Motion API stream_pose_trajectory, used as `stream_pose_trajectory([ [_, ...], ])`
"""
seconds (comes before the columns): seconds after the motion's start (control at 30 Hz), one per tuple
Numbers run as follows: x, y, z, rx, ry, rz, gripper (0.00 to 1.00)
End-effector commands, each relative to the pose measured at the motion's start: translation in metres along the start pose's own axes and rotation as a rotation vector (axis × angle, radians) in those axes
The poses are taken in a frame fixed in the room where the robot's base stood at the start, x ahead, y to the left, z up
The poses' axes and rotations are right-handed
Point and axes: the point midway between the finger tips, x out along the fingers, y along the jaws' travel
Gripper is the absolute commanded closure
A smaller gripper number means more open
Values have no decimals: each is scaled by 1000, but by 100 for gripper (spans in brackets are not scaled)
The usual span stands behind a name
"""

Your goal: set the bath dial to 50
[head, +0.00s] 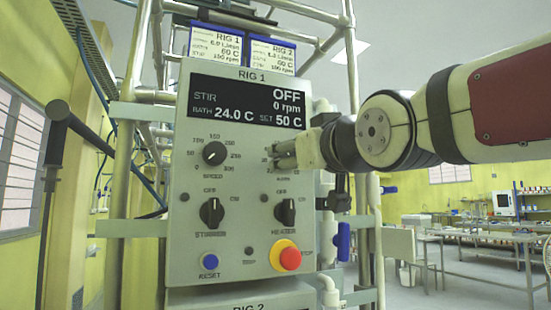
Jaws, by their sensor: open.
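The Rig 1 control panel (191,230) faces me. Its display (246,103) reads STIR OFF, 0 rpm, BATH 24.0 C and SET 50 C. My gripper (276,153) comes in from the right and is at the panel's upper right dial position. Its fingers and body cover the bath dial there, and only bits of the scale marks show around it. My gripper is open, but I cannot see whether the fingers touch the dial. The speed dial (215,154) is to the left, clear of my gripper.
Below are the stirrer switch (212,212), heater switch (285,212), blue reset button (210,261) and red stop button (289,258). Metal frame pipes (366,240) and a blue-handled valve (343,241) stand right of the panel. Lab tables (480,235) are farther right.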

Motion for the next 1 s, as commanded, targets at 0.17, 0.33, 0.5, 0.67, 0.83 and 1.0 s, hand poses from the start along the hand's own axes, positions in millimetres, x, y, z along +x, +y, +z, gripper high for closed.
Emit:
stream_pose_trajectory([
  [0.17,-38,0,-1,0,4,0,46],
  [0.33,-68,0,0,0,2,0,46],
  [0.5,-88,0,0,-1,1,0,46],
  [0.67,-96,0,1,-1,-1,-1,46],
  [0.83,-96,0,1,0,-1,-1,46],
  [1.0,-96,0,1,0,-1,0,46],
])
